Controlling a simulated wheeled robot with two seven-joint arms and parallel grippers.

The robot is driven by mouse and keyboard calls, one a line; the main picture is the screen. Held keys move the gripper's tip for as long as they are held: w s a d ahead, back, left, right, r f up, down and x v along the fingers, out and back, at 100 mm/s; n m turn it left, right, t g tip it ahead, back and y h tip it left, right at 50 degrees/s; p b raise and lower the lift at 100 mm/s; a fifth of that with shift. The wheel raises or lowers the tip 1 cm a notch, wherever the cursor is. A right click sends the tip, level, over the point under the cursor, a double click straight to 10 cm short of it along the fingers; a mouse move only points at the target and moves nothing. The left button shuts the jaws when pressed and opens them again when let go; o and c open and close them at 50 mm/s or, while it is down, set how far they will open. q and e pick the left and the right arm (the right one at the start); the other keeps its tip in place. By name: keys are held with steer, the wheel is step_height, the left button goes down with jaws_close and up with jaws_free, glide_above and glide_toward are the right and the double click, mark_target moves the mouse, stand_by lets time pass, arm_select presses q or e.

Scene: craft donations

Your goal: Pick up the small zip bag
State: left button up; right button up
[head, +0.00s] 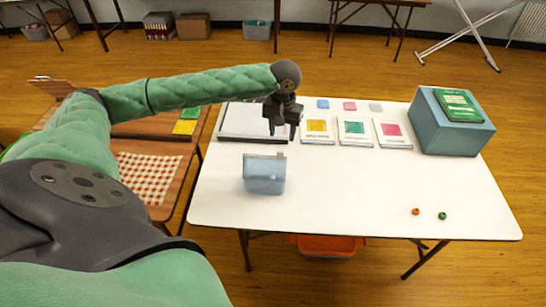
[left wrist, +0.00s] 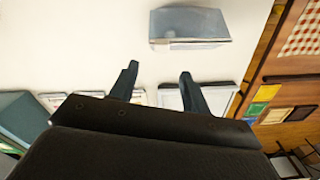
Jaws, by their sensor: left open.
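A pale blue, see-through bag-like container (head: 264,176) stands on the white table, left of its middle, with a small beige tab at its top edge. I cannot tell for sure whether it is the small zip bag. It also shows at the top of the left wrist view (left wrist: 190,28). Small flat blue (head: 323,104), pink (head: 349,106) and grey (head: 376,108) packets lie along the back edge. My left gripper (head: 282,132) is open and empty above the table, behind the pale blue container and apart from it; its two fingers also show in the left wrist view (left wrist: 159,82). My right gripper is out of view.
On the white table (head: 350,190), white cards with yellow (head: 316,125), green (head: 354,128) and pink (head: 392,130) patches lie in a row. A blue box (head: 450,130) bears a green packet (head: 459,105). Orange (head: 416,211) and green (head: 442,216) balls lie front right. The middle is clear.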

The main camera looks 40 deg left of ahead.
arm_select(q)
steer(key=shift+s+d+n, duration=0.15)
steer(key=shift+s+n, duration=0.1)
steer(key=shift+n, duration=1.05)
steer(key=shift+f+p, duration=0.35)
steer(key=shift+f, duration=0.3)
steer(key=shift+f+p, duration=0.35)
steer(key=shift+f, duration=0.45)
step_height(320, 180, down, 3)
steer(key=shift+f+p, duration=0.2)
steer(key=shift+p, duration=0.9)
steer(key=shift+f, duration=0.75)
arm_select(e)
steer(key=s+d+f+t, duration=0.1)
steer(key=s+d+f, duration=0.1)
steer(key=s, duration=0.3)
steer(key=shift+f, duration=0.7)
arm_select(q)
jaws_close()
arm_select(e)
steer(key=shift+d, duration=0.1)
